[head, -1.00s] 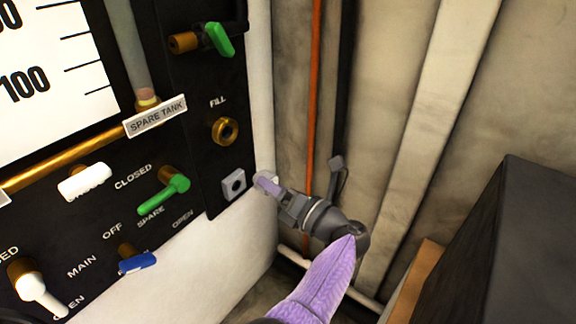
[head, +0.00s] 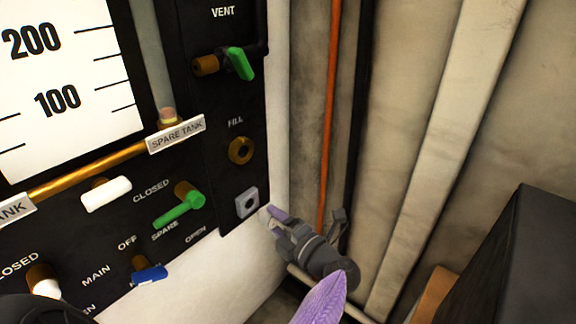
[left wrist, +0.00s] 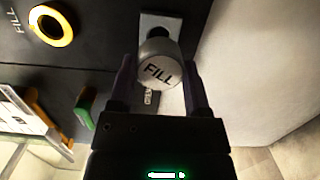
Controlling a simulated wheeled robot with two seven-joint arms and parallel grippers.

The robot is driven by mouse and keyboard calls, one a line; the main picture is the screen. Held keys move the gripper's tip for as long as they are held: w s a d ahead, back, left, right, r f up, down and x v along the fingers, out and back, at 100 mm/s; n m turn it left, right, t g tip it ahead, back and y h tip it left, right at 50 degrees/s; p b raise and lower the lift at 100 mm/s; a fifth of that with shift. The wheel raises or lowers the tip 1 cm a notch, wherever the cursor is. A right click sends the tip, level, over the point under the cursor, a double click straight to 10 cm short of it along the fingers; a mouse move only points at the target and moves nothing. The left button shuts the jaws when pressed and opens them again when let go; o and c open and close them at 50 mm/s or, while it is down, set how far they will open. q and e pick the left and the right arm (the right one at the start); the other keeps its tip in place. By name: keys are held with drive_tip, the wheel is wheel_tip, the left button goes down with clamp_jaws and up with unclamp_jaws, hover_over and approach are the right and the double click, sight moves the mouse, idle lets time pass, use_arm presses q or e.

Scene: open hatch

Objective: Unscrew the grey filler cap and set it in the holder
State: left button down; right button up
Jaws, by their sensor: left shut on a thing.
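The grey filler cap (left wrist: 158,72), marked FILL, is between the two fingers of my left gripper (left wrist: 158,82), which is shut on it. In the head view my left gripper (head: 276,217) is just right of and slightly below the holder (head: 247,202), a small grey square block with a dark hole. In the left wrist view the holder (left wrist: 160,22) shows behind the cap, which hides its lower part. I cannot tell whether cap and holder touch. The brass filler neck (head: 240,150) under the FILL label is open. My right gripper is not in view.
The black panel carries a green vent lever (head: 240,63), a green spare lever (head: 180,208), a white lever (head: 106,194) and a blue lever (head: 149,274). An orange pipe (head: 329,120) runs down the wall to the right. A dark box (head: 525,255) stands at lower right.

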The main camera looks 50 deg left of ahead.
sight(263, 213)
use_arm(q)
drive_tip(key=shift+s+a, duration=0.1)
drive_tip(key=shift+a, duration=0.95)
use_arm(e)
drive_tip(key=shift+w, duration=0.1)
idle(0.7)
use_arm(q)
drive_tip(key=shift+s+a, duration=0.1)
drive_tip(key=shift+a, duration=1.05)
unclamp_jaws()
drive_tip(key=shift+d, duration=0.3)
drive_tip(key=d+p, duration=0.2)
drive_tip(key=d, duration=0.6)
drive_tip(key=shift+d, duration=0.7)
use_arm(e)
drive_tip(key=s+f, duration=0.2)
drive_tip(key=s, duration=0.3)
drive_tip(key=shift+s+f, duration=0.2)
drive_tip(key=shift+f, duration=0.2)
